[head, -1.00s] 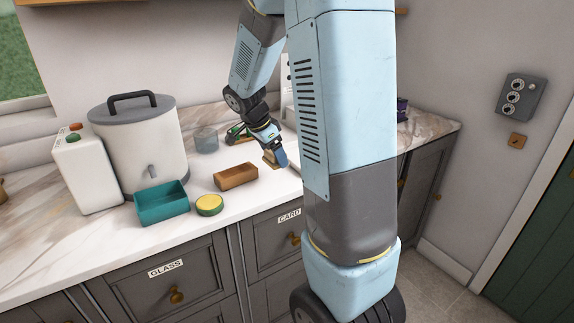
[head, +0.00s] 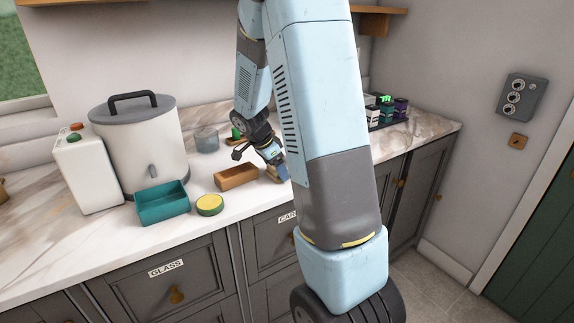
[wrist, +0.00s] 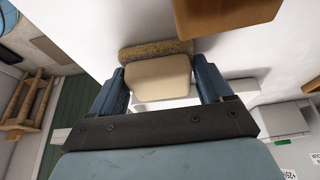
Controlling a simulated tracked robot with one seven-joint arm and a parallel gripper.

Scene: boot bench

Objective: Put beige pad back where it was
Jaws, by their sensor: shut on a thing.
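The beige pad (wrist: 158,80) is between the two fingers of my gripper (wrist: 160,84) in the wrist view, and the gripper is shut on it. A rough yellow-brown strip (wrist: 155,50) runs along the pad's far edge; I cannot tell whether it is part of the pad. In the head view my gripper (head: 279,173) is low over the white counter, just right of the brown wooden box (head: 236,178). The pad is mostly hidden there, and I cannot tell whether it touches the counter.
A teal tray (head: 163,204), a round yellow-green tin (head: 210,205) and a large white canister (head: 142,150) stand to the left. Small dark boxes (head: 388,111) stand at the back right. My arm hides part of the counter.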

